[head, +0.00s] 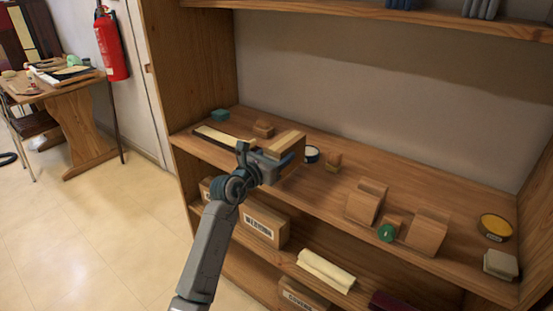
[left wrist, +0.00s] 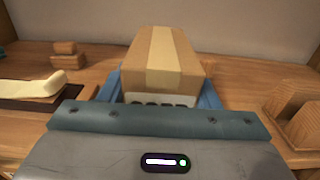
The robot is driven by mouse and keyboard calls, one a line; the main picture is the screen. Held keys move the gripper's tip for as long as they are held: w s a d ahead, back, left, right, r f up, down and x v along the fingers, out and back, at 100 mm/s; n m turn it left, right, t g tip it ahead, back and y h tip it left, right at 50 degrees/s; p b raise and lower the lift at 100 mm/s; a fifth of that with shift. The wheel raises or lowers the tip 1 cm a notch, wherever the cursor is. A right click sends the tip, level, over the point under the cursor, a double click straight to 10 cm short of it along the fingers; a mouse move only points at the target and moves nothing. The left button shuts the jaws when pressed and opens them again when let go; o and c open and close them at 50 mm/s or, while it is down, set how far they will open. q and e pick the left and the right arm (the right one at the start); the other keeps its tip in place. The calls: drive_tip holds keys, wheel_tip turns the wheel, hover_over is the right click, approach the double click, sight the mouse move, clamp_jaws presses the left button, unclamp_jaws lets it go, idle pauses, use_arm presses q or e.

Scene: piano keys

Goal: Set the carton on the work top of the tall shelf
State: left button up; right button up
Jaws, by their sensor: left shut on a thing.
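The carton (head: 286,142) is a brown box with a paler tape strip. It is over the work top (head: 335,190) of the tall wooden shelf, toward the left half. My left gripper (head: 268,161) reaches in from the front and is shut on the carton. In the left wrist view the carton (left wrist: 162,58) sits between the two blue fingers (left wrist: 162,95), which hold its sides. The gripper hides the carton's underside, so I cannot tell if it touches the board. My right gripper is out of view.
On the work top are a teal block (head: 220,115), a small brown block (head: 264,129), a dark tray with a pale roll (head: 222,137), a round tin (head: 311,154), brown boxes (head: 366,201) and a yellow tin (head: 495,227). Bare board lies behind the carton. Labelled boxes (head: 264,226) stand below.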

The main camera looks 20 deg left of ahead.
use_arm(q)
drive_tip(key=w, duration=0.1)
drive_tip(key=w+a, duration=0.1)
drive_tip(key=w, duration=0.1)
drive_tip(key=shift+a+f, duration=0.1)
drive_tip(key=shift+a, duration=0.15)
drive_tip(key=shift+w+a+f, duration=0.1)
drive_tip(key=shift+w+f, duration=0.05)
drive_tip(key=shift+f, duration=0.75)
drive_tip(key=shift+w+a+f, duration=0.1)
drive_tip(key=shift+f, duration=0.8)
drive_tip(key=o, duration=1.1)
drive_tip(key=shift+f, duration=0.1)
